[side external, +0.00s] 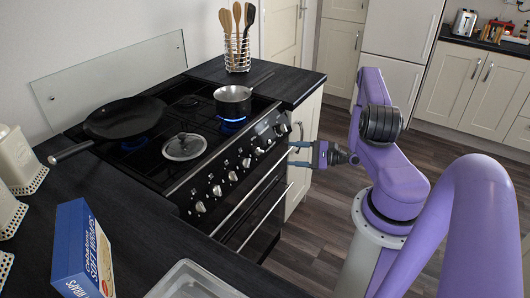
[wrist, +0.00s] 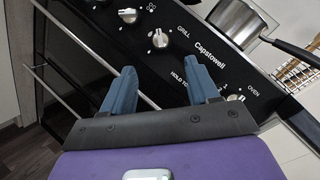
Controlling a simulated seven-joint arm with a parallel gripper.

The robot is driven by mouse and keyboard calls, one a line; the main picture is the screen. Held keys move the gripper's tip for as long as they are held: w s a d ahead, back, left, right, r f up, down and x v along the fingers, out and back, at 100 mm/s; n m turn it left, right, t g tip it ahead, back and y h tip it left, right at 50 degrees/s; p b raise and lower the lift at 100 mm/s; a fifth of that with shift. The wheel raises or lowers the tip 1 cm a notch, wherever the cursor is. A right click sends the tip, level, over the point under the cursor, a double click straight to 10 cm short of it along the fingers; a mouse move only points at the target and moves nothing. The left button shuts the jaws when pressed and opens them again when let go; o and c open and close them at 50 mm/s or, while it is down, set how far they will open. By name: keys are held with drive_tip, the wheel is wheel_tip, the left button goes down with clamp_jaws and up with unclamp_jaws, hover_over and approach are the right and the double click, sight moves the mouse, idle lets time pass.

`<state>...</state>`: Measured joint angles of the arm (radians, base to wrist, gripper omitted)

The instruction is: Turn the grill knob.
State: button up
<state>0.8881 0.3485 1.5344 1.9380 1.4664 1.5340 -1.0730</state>
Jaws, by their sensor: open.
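The grill knob (wrist: 160,38) is a silver knob on the black control panel, with the word GRILL printed beside it in the wrist view. In the side external view it is one of several knobs along the cooker front (side external: 232,176); I cannot tell which. My gripper (wrist: 163,72) is open and empty. Its two blue fingers point at the panel, with the grill knob beyond the gap between their tips and apart from them. In the side external view my gripper (side external: 293,154) is in front of the right end of the cooker.
A saucepan (side external: 233,101) and a black frying pan (side external: 124,117) stand over blue flames on the hob. A lid (side external: 184,147) lies between them. Another knob (wrist: 128,15) is near the grill knob. A silver oven handle (side external: 240,213) runs below the panel. Open floor lies to the right.

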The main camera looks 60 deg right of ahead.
sight(263, 152)
drive_tip(key=x, duration=1)
drive_tip(key=shift+w, duration=0.4)
drive_tip(key=shift+a, duration=0.15)
drive_tip(key=c, duration=1)
